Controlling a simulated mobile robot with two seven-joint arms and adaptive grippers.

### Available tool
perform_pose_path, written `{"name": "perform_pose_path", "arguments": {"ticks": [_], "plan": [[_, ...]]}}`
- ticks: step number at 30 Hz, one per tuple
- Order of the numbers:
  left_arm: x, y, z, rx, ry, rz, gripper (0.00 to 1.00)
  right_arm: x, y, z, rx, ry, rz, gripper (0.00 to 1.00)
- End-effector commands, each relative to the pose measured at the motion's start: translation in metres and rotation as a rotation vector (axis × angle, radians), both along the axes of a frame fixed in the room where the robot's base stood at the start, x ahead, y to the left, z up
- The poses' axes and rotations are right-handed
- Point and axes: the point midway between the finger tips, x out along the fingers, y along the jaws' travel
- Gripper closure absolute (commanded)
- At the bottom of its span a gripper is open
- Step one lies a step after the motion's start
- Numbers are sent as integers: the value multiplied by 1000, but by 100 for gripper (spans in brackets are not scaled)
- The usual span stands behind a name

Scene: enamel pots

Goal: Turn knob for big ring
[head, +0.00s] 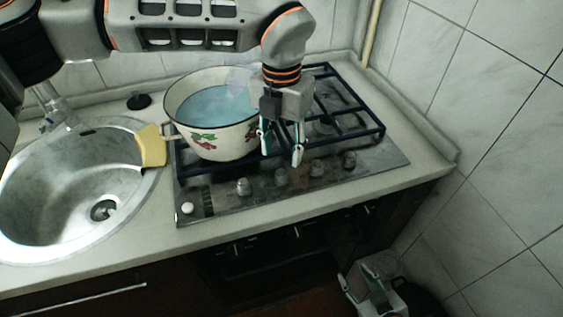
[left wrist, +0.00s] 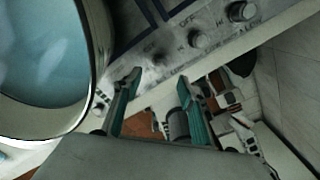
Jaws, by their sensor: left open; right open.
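The gas hob (head: 390,158) has a front panel with a row of several metal knobs, among them one at the left (head: 243,186), two in the middle (head: 281,177) (head: 316,167) and one at the right (head: 349,159). My left gripper (head: 281,157) is open and empty, pointing down above the middle knobs and apart from them as far as I can tell. In the left wrist view, its teal fingers are spread near the panel, with a knob (left wrist: 200,39) beyond them. My right gripper (head: 366,287) is open and low, in front of the counter.
A floral enamel pot (head: 235,141) with bluish liquid stands on the hob's left side, close to my left gripper. A sink (head: 45,190) with a yellow cloth (head: 152,147) on its rim is at the left. A tiled wall (head: 480,120) bounds the right.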

Motion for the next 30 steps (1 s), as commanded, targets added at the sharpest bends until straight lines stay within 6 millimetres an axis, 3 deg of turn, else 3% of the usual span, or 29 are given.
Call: {"name": "perform_pose_path", "arguments": {"ticks": [3,10,30], "plan": [[1,0,22,-1,-3,1,59,0,0,0,1,0,-1,60],[0,0,45,0,-1,1,59,0,0,0,1,0,-1,60],[0,0,47,0,1,0,59,1,1,1,3,-2,-1,60]]}}
